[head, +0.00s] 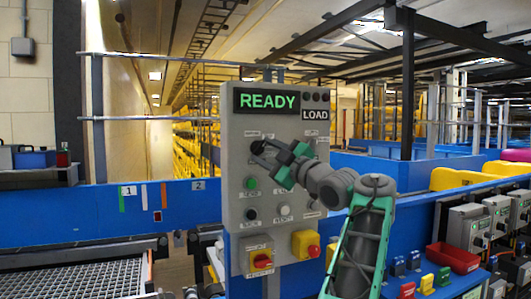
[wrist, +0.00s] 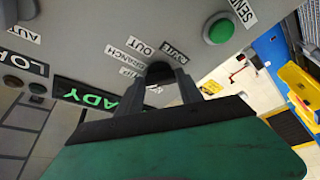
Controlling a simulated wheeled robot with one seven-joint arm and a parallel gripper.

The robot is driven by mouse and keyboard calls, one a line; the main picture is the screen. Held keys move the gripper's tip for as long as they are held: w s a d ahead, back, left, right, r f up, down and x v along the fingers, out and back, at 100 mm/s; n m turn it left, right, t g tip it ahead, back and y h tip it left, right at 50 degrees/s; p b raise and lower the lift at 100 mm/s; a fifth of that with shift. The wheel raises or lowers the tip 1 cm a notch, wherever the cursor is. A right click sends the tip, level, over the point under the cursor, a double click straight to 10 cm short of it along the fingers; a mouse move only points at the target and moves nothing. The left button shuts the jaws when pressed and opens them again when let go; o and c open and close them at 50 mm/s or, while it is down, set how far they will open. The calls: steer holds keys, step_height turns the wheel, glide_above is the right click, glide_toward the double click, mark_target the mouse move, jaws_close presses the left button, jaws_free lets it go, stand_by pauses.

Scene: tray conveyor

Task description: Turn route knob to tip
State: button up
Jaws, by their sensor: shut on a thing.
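The grey control panel (head: 238,120) stands upright in the middle of the head view, with a lit green READY display (head: 266,101) at its top. In the wrist view the panel appears turned around, and the black route knob (wrist: 160,71) sits beside labels reading ROUTE, OUT and BRANCH. A further label is partly hidden by a finger. My gripper (wrist: 160,84) is shut on the route knob, with one dark finger on each side. In the head view my gripper (head: 262,152) reaches the panel from the right and largely covers the knob.
Below on the panel are a green button (head: 251,183), a black control (head: 251,214) and a white button (head: 284,210). A blue barrier (head: 80,213) and mesh conveyor (head: 70,275) lie left.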

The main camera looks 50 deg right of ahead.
steer(key=o, duration=1.4)
steer(key=b+v, duration=0.1)
steer(key=v, duration=0.6)
steer(key=shift+s+a+f+b, duration=0.15)
steer(key=shift+s+b, duration=0.15)
steer(key=shift+s, duration=0.05)
steer(key=shift+w, duration=0.1)
